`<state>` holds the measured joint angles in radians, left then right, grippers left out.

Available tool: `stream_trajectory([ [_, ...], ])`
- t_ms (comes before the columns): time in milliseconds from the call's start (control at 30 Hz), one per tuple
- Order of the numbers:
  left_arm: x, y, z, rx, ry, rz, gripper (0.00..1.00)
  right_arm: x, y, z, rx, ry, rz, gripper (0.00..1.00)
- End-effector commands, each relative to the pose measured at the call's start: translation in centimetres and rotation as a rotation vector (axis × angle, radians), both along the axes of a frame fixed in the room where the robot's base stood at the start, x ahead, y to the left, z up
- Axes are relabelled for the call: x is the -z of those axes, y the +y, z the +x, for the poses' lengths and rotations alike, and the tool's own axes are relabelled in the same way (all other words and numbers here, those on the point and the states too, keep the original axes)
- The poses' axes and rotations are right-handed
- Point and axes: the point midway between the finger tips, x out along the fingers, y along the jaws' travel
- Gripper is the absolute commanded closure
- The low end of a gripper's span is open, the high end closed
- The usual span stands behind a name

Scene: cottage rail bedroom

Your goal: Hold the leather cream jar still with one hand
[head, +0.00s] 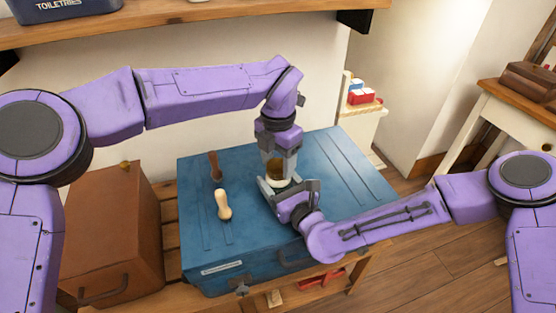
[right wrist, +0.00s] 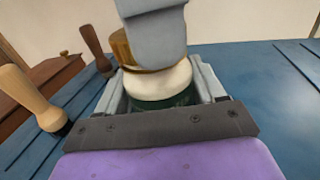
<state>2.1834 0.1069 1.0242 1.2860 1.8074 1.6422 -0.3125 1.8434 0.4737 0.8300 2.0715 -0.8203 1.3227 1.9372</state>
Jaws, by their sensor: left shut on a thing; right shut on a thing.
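The leather cream jar stands on the blue trunk lid (head: 335,165). In the right wrist view it has a dark green lower body (right wrist: 165,101) and a pale cream upper part. My right gripper (head: 281,188) is shut on the jar from the front, one finger on each side. A brass-coloured lid (right wrist: 124,48) is at the jar's top. My left gripper (head: 276,167) points down from above and is shut on the lid; its finger (right wrist: 155,35) hides part of it. I cannot tell whether the lid still touches the jar.
A brown suitcase (head: 112,230) stands to the left. A wooden shelf (head: 190,22) runs above. The trunk's right side is clear.

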Motion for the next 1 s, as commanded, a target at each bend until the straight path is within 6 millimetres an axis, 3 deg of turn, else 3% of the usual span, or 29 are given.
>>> stream_trajectory([
  [700, -0.2, 0.02, 0.08, -2.209, 0.0, -0.001, 0.79, -0.04, 0.13, -0.11, -0.005, -0.001, 0.0, 1.0],
  [900, -0.24, 0.03, 0.11, -2.595, 0.0, -0.002, 0.79, -0.03, 0.14, -0.12, -0.005, -0.001, -0.001, 1.0],
  [1000, -0.24, 0.05, 0.11, -2.633, 0.0, -0.002, 0.79, -0.03, 0.14, -0.12, -0.005, -0.001, -0.001, 1.0],
])
